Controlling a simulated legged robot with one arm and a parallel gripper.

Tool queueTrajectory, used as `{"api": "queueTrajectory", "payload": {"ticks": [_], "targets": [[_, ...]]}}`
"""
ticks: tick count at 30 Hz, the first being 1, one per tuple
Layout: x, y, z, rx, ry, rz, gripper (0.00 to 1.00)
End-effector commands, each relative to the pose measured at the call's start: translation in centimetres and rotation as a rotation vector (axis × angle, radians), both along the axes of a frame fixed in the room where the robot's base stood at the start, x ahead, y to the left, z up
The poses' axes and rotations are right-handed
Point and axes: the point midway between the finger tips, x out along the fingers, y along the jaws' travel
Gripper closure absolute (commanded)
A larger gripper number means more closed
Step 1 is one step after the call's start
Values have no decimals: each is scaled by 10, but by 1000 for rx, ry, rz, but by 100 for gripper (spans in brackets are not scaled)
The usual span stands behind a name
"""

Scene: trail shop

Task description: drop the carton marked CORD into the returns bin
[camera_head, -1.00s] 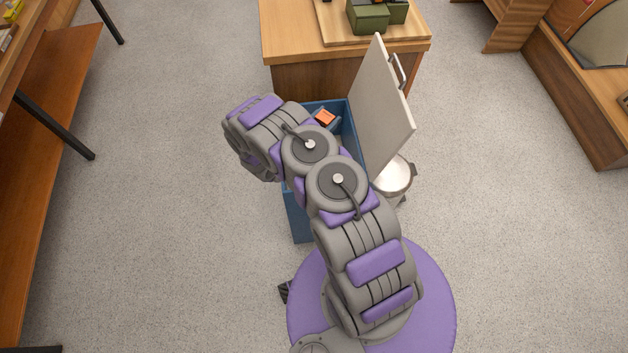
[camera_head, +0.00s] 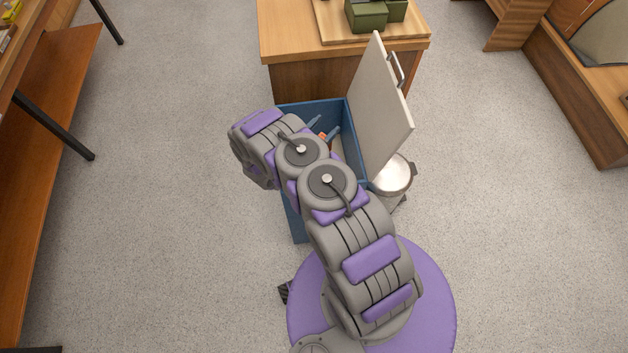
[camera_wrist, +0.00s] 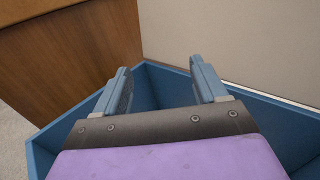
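The blue returns bin (camera_head: 297,218) stands in front of my base with its pale lid (camera_head: 378,110) raised on the right. Its blue wall (camera_wrist: 165,85) also shows in the wrist view. My gripper (camera_head: 324,127) is over the bin's opening, and its two fingers stand apart. In the wrist view my gripper (camera_wrist: 160,68) is open with nothing visible between the fingertips. A small orange piece of a carton (camera_head: 322,136) shows by the fingers in the head view, lower, within the bin's opening. My arm hides most of it, and no CORD marking can be read.
A wooden counter (camera_head: 290,35) with a board and green boxes (camera_head: 367,14) stands behind the bin. A metal pail (camera_head: 393,176) is right of the bin, by the lid. Wooden shelving (camera_head: 50,110) is on the left. Carpet on both sides is clear.

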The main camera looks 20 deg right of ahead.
Motion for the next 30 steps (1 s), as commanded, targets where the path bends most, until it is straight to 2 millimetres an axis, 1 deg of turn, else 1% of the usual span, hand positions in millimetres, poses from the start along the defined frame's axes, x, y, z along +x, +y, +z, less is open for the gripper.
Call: {"api": "queueTrajectory", "payload": {"ticks": [1, 5, 13, 16, 20, 30], "targets": [[0, 1, 0, 0, 0, 1, 23], [0, 1, 0, -1, 0, 1, 11], [0, 0, -1, 2, 1, 1, 11], [-3, 5, 0, 2, 2, 1, 11], [-11, 25, 1, 0, 2, 6, 11], [-44, 94, 1, -4, 3, 6, 11]]}}
